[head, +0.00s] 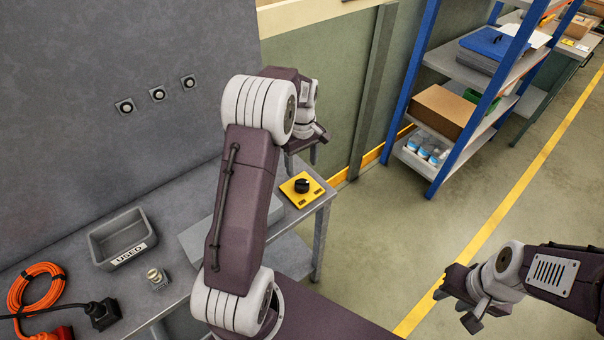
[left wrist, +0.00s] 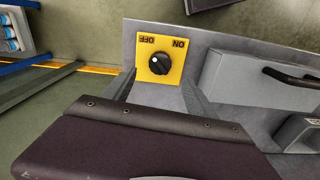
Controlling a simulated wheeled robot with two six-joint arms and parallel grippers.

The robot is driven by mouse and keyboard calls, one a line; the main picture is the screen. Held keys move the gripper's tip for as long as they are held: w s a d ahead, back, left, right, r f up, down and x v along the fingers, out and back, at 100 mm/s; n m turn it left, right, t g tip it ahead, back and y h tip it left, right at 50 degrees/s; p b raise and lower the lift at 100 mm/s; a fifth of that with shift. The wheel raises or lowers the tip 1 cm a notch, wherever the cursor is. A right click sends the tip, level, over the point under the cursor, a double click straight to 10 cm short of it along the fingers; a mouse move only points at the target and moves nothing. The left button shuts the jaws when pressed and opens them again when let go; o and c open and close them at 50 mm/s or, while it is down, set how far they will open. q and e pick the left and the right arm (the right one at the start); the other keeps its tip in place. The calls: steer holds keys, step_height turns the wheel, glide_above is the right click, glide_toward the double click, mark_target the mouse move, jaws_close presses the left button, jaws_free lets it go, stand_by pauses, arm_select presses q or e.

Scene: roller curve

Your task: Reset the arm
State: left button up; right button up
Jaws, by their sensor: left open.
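My left arm rises from the bottom middle of the head view and bends over at its elbow. Its gripper (head: 306,138) is open and empty beyond the elbow, partly hidden by the arm. It is above and apart from the bench's right end. My right gripper (head: 464,298) is at the lower right, open and empty over the floor. A yellow switch plate (head: 292,196) with a black rotary knob (head: 302,185) sits on the bench. The left wrist view also shows the yellow plate (left wrist: 145,74), with upside-down OFF and ON labels beside the black knob (left wrist: 159,61).
The grey bench (head: 322,197) holds a grey bin (head: 105,236) labelled USED, a small metal part (head: 156,277), an orange cable coil (head: 20,290) and a black plug (head: 101,313). A blue-framed shelf (head: 416,70) stands at the back right. Open floor lies at right.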

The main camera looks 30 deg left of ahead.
arm_select(q)
steer(key=shift+r, duration=0.2)
stand_by(0.3)
steer(key=s+d+r+m, duration=0.3)
steer(key=s+d+r, duration=0.2)
steer(key=d, duration=0.3)
steer(key=s+d+f+m, duration=0.1)
steer(key=s+f+m, duration=0.2)
steer(key=s, duration=0.3)
steer(key=s+d+f+m+t, duration=0.1)
steer(key=s+d+f+m, duration=0.1)
steer(key=s+m, duration=0.4)
steer(key=shift+s+f, duration=0.55)
